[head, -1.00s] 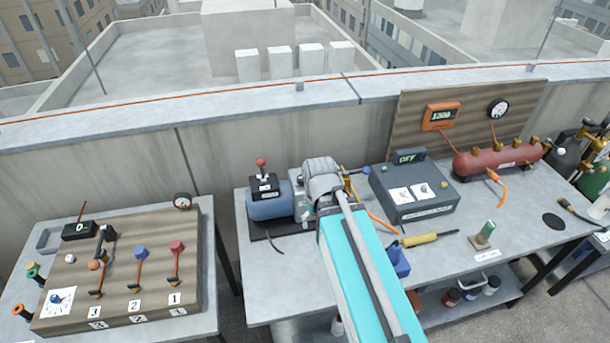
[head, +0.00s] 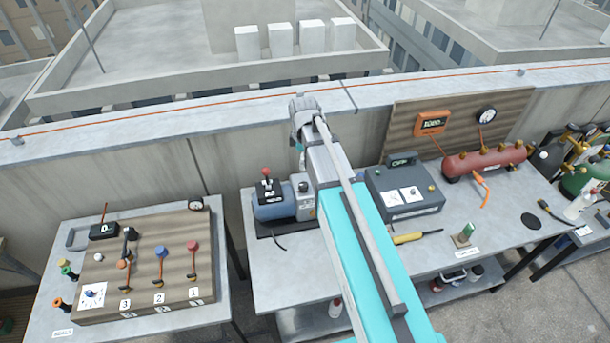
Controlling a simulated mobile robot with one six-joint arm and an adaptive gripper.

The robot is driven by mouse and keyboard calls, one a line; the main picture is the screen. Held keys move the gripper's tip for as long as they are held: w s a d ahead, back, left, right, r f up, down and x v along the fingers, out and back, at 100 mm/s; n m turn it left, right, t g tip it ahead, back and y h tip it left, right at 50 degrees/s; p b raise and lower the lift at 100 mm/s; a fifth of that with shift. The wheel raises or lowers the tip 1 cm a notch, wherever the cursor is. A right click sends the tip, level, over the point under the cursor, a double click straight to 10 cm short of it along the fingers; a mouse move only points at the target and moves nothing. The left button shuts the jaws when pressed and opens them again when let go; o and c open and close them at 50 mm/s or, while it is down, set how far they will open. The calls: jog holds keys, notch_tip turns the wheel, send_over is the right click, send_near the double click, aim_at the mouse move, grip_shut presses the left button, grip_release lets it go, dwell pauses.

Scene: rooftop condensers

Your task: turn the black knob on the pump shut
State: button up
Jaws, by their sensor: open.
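The pump stands at the left end of the middle bench, with a blue motor (head: 272,208) and a grey body (head: 306,206). A small black knob (head: 304,187) sits on top of the grey body. A red-topped lever switch (head: 266,184) is on the motor. My arm crosses the bench from the bottom. My gripper (head: 302,160) hangs below the grey wrist, above and behind the pump in the picture, apart from the knob. It is small and partly hidden by my arm; it looks open and empty. My arm hides the pump's right side.
A grey box (head: 405,192) stands right of my arm, with a yellow-handled tool (head: 415,237) before it. A board with levers (head: 150,262) lies on the left bench. The parapet (head: 230,155) runs behind.

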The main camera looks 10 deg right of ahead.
aim_at(304, 184)
jog(key=shift+w+r+n, duration=0.4)
jog(key=shift+f, duration=0.1)
notch_tip(304, 184, down, 14)
jog(key=b, duration=1.3)
jog(key=shift+r+b, duration=0.2)
jog(key=shift+b, duration=0.1)
dwell(0.4)
jog(key=shift+d, duration=0.1)
jog(key=c, duration=1.2)
jog(key=shift+o, duration=0.2)
